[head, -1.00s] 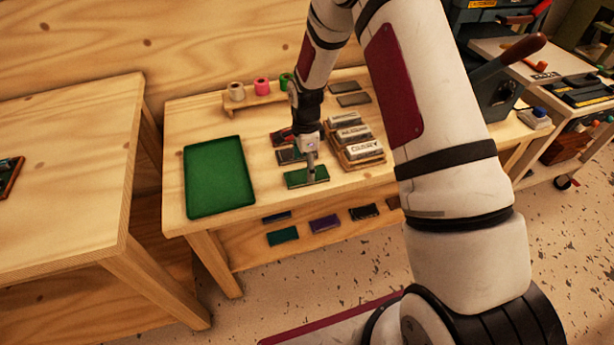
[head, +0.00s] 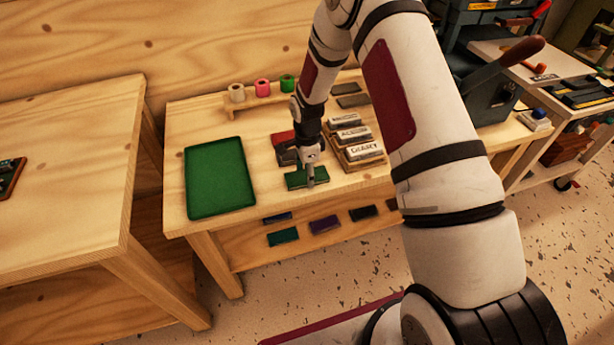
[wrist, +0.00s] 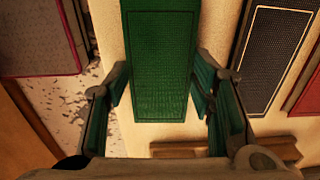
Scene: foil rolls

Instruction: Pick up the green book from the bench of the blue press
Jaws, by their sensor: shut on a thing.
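The green book (head: 295,180) is at the front of the wooden bench (head: 245,222), left of the labelled blocks. My gripper (head: 311,182) reaches down to it from above. In the wrist view the green book (wrist: 158,60) runs up the picture between the two fingers of my gripper (wrist: 160,90), one along each long side. The gripper is shut on it. I cannot tell whether the book touches the bench top. The blue press (head: 485,95), dark blue-grey with a long lever, stands at the right end of the bench.
A green tray (head: 220,180) lies at the bench's left. Red and dark books (head: 282,142) lie just behind the gripper. A wooden rack of labelled blocks (head: 358,145) stands close right. Foil rolls (head: 262,88) stand at the back. Several books lie on the lower shelf.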

